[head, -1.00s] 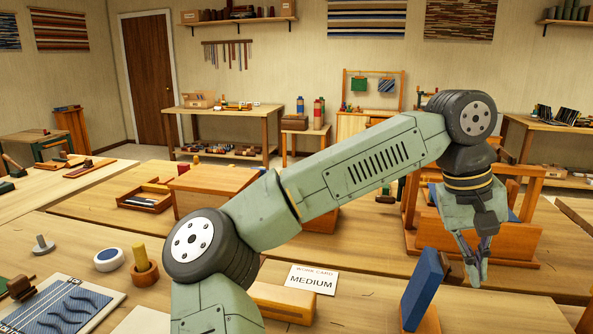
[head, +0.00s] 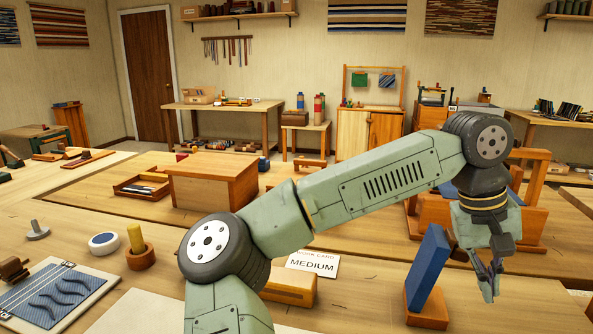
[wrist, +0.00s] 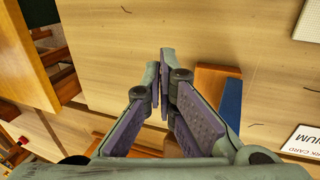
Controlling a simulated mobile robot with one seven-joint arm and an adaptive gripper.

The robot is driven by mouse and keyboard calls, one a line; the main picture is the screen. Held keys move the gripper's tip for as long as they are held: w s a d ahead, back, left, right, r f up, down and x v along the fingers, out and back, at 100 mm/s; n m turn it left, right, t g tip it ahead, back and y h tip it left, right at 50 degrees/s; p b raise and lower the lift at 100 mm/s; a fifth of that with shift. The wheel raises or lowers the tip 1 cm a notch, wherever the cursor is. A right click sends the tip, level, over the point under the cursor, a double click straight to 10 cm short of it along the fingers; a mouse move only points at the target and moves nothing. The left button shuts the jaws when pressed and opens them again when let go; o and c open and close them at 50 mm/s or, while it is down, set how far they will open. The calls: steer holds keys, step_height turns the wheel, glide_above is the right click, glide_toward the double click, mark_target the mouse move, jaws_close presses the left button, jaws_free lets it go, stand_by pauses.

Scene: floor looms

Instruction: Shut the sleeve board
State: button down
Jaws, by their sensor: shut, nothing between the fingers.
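The sleeve board appears to be the blue padded board (head: 428,266) standing tilted up from a wooden base (head: 427,311) on the near bench. Its blue face leans to the right at the top. My gripper (head: 492,290) is shut and empty, pointing down just right of the board, with a small gap in the picture. In the wrist view my gripper's fingertips (wrist: 162,68) are together over bare bench. There the blue board (wrist: 230,102) and its wooden base (wrist: 212,82) lie right of the fingers, partly hidden behind them.
A work card (head: 313,264) reading MEDIUM lies left of the board, beside a wooden block (head: 290,293) partly behind my arm. A wooden loom frame (head: 530,225) stands behind my gripper. A wooden box (head: 212,180) is farther left. Bench around the gripper looks clear.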

mark_target(440, 266)
steer(key=shift+w+a+r+p, duration=0.2)
steer(key=shift+a+r, duration=0.05)
steer(key=shift+a, duration=0.4)
steer(key=shift+w+a+r+p, duration=0.15)
steer(key=shift+a+r+p, duration=0.1)
steer(key=shift+a, duration=0.35)
steer(key=shift+a, duration=0.1)
steer(key=shift+w+a+r, duration=0.15)
steer(key=shift+a, duration=0.45)
steer(key=shift+w+a+r, duration=0.1)
steer(key=shift+w+a, duration=0.05)
steer(key=shift+a, duration=0.45)
steer(key=a, duration=0.2)
steer(key=shift+w+a+r, duration=0.1)
steer(key=shift+w+a, duration=0.2)
steer(key=shift+w, duration=0.05)
